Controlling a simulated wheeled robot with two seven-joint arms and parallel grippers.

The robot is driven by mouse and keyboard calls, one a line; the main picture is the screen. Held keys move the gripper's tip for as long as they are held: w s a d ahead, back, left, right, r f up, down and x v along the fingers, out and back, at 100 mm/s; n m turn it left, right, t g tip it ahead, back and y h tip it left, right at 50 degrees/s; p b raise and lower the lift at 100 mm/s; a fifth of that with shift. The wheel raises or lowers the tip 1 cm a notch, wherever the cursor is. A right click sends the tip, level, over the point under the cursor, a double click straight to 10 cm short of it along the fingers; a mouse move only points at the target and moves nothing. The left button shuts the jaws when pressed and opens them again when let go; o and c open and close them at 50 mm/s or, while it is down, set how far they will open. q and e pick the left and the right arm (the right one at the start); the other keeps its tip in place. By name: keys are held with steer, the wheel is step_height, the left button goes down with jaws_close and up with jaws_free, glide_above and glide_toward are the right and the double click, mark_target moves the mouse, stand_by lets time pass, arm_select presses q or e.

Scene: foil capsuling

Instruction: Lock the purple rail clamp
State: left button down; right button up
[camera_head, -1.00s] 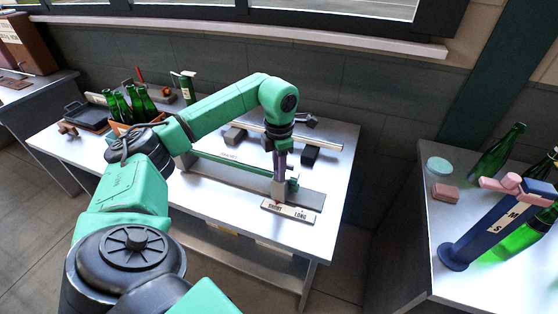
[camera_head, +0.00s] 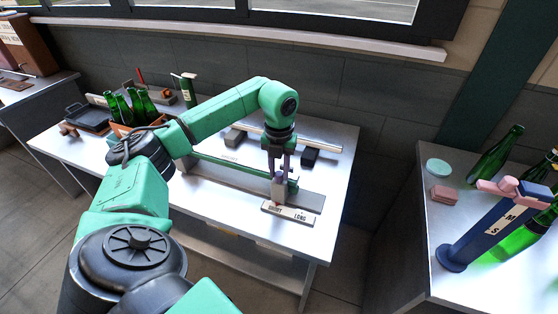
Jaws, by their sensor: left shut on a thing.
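The purple rail clamp (camera_head: 279,178) is small and sits on the green rail (camera_head: 232,171), at its right end above the SHORT/LONG label plate (camera_head: 290,212). My left gripper (camera_head: 280,170) points straight down at the clamp from above. Its two fingers are on either side of the clamp's upper part and shut on it. The fingers hide part of the clamp, and its lock position is too small to tell. My right gripper is not in view.
A metal bar (camera_head: 322,146) on dark blocks lies behind the gripper. Green bottles in a crate (camera_head: 124,130) and a dark tray (camera_head: 86,117) stand at the table's left. A second table at right holds bottles, a pink block (camera_head: 445,194) and a blue stand (camera_head: 490,232).

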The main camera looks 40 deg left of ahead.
arm_select(q)
steer(key=shift+w+r+n, duration=0.15)
steer(key=shift+r+n, duration=0.1)
steer(key=shift+n, duration=0.85)
steer(key=c, duration=0.6)
jaws_free()
steer(key=shift+f, duration=0.1)
